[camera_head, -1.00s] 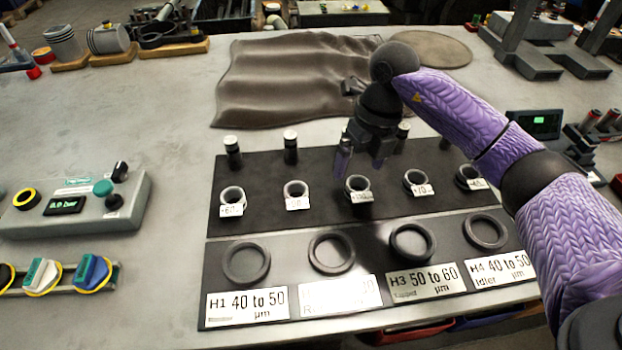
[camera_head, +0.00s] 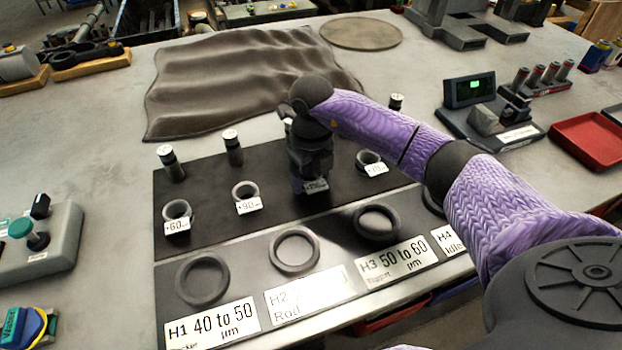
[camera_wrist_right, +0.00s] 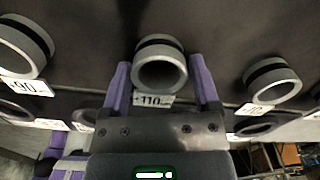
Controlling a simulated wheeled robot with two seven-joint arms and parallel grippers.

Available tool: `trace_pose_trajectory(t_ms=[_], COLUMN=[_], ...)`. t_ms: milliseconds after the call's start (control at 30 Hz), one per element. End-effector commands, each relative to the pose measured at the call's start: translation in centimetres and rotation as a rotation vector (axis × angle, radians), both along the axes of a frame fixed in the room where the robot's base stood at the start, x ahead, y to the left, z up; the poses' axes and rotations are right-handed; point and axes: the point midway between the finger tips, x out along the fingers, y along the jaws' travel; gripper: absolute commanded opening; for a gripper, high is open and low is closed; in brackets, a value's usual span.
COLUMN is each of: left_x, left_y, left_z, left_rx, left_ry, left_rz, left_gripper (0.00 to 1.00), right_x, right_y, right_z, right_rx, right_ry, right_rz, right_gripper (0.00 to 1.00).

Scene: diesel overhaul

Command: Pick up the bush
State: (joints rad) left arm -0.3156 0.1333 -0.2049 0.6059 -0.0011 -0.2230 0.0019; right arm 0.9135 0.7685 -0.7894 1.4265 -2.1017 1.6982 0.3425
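My right gripper (camera_head: 310,178) is lowered over the middle of the row of bushes on the dark board. In the right wrist view its two purple fingers (camera_wrist_right: 159,62) stand open on either side of a grey ring-shaped bush (camera_wrist_right: 160,56) with a dark band and a "110" tag (camera_wrist_right: 153,100). The right finger looks very close to the bush; I cannot tell whether it touches. In the head view the gripper hides most of this bush. Neighbouring bushes are tagged 60 (camera_head: 177,208) and 90 (camera_head: 245,190), with another to the right (camera_head: 369,157). My left gripper is out of view.
Larger dark rings (camera_head: 294,251) lie in a front row above labels H1 to H4. Upright dark plugs with pale tops (camera_head: 232,148) stand behind the bushes. A crumpled brown cloth (camera_head: 235,80) lies behind the board. A red tray (camera_head: 588,141) is at the right.

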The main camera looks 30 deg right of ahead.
Motion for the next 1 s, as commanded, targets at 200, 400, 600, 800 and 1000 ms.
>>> trace_pose_trajectory(t_ms=[200, 400, 600, 800, 1000], left_x=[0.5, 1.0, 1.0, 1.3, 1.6], left_y=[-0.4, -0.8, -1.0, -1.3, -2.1], left_z=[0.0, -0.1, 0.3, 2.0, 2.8], left_rx=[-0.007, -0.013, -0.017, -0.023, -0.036], left_ry=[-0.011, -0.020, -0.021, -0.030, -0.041], left_rz=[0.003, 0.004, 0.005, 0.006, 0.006], left_gripper=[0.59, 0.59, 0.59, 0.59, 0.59], right_x=[0.0, 0.0, 0.0, 0.1, -0.1], right_y=[0.0, 0.0, 0.0, 0.0, 0.1], right_z=[0.0, 0.0, 1.1, 6.6, 9.8], right_rx=[0.000, 0.000, 0.001, 0.000, -0.001], right_ry=[0.000, 0.000, -0.002, -0.006, -0.002], right_rz=[0.000, 0.000, 0.000, 0.000, 0.001], right_gripper=[0.30, 0.04, 0.04, 0.04, 0.04])
